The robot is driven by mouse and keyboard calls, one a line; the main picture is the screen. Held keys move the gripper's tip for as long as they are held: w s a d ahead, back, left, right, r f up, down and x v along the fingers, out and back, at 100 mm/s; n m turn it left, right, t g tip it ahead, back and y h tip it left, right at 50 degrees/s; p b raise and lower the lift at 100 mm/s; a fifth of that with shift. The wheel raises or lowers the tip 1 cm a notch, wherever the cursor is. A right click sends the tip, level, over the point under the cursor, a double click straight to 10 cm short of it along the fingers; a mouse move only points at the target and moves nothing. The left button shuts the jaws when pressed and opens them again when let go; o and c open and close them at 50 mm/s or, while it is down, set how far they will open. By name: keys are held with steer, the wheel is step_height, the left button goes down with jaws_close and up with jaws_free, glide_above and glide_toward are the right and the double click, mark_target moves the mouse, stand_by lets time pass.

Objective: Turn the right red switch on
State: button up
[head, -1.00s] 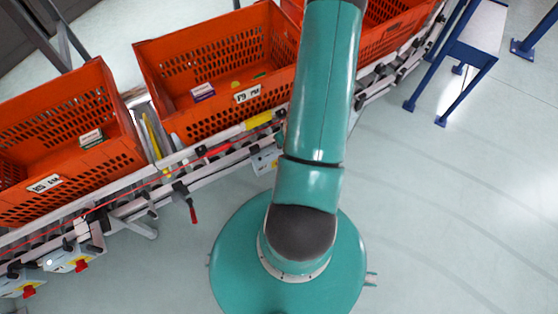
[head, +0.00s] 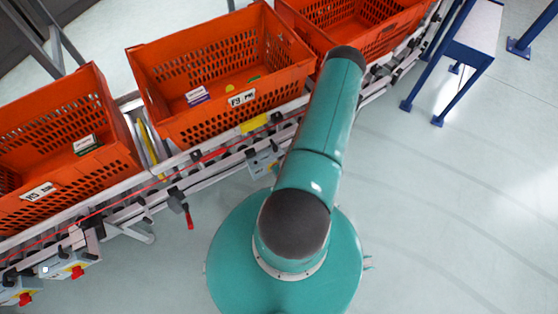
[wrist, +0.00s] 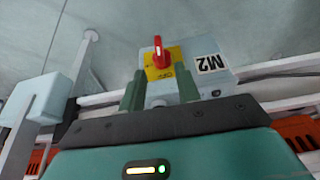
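In the wrist view a red switch (wrist: 160,51) stands on a yellow plate on a grey box (wrist: 207,88) with an upside-down "M2" label. My gripper (wrist: 160,84) is open, its two green fingers apart. The switch shows beyond the fingertips, between them in the picture; I cannot tell that they touch it. In the head view two red switches, one (head: 77,272) and one (head: 24,298), sit on grey boxes at the lower left. Another grey box (head: 262,163) shows beside my arm. My gripper is hidden in the head view.
A roller conveyor (head: 120,205) carries orange totes, one at the left (head: 60,165), one in the middle (head: 165,115) and one at the right (head: 375,42). A red-tipped lever (head: 188,218) hangs from its side. A blue-legged table (head: 470,45) stands upper right. The right floor is clear.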

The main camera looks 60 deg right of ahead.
steer(key=x, duration=0.6)
steer(key=shift+r, duration=0.1)
steer(key=shift+w+d, duration=0.1)
steer(key=shift+w, duration=0.05)
jaws_close()
